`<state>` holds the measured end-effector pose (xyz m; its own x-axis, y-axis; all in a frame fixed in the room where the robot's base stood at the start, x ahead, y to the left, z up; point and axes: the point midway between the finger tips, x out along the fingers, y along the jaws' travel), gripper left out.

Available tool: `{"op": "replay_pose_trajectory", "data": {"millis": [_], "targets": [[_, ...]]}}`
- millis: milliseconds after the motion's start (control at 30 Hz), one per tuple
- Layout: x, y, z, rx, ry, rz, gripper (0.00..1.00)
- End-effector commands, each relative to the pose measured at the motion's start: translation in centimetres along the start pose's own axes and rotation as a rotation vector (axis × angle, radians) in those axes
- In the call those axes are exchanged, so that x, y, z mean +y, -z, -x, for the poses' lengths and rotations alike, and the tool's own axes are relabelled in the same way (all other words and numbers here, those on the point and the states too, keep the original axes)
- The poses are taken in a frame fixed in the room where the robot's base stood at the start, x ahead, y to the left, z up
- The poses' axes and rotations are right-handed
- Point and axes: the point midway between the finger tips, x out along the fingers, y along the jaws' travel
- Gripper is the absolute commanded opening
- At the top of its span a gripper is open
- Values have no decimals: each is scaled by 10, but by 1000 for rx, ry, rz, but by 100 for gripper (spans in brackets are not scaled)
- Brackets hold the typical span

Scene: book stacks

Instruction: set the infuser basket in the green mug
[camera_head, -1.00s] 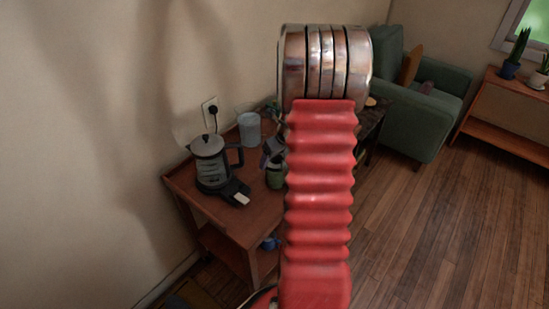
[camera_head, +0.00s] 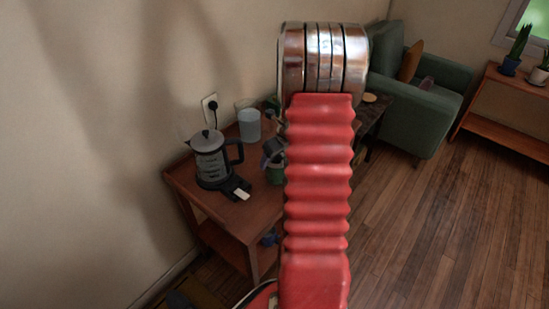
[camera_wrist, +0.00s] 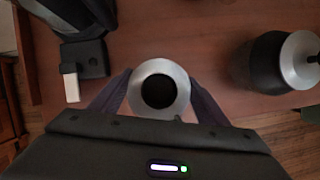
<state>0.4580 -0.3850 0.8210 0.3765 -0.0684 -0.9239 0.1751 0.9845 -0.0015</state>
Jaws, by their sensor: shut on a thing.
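The infuser basket (camera_wrist: 159,68) shows in the wrist view as a pale grey ring with a dark round opening. My gripper (camera_wrist: 160,90) is shut on it, with a dark finger on each side.
A glass kettle (camera_head: 211,160) on a black base with a white tab stands to the left. A pale cup (camera_head: 249,125) stands behind, near the wall. A dark round pot with a metal lid (camera_wrist: 297,60) stands to the right in the wrist view.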

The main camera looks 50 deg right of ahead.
Motion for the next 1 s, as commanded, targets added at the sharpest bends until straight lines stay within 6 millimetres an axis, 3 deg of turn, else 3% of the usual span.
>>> {"op": "replay_pose_trajectory", "data": {"millis": [267,300,600,767,900,1000], "targets": [[0,0,0,0,0,0,46],[0,0,0,0,0,0,70],[0,0,0,0,0,0,91],[0,0,0,0,0,0,91],[0,0,0,0,0,0,100],[0,0,0,0,0,0,100]]}}
